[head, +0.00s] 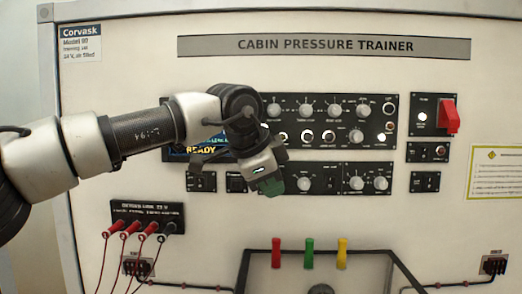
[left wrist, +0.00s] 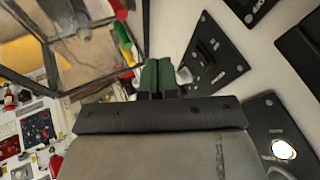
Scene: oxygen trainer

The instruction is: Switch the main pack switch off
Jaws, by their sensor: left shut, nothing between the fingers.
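The trainer's front panel (head: 350,215) carries several black switch plates, and their small labels are too small to read, so I cannot tell which switch is the main pack switch. My left gripper (head: 272,187) is in front of the lower middle plate (head: 317,190), hiding its left part. In the left wrist view the green fingertips (left wrist: 158,78) are shut together with nothing between them. A black plate with small switches (left wrist: 215,55) is beside the fingertips there; contact cannot be told. My right gripper is in neither view.
A raised red guard (head: 448,115) sticks out at the right. Red, green and yellow handles (head: 309,253) stand on a dark frame below. Red plugs with cables (head: 134,227) hang at lower left. My left arm partly covers the READY display (head: 201,150).

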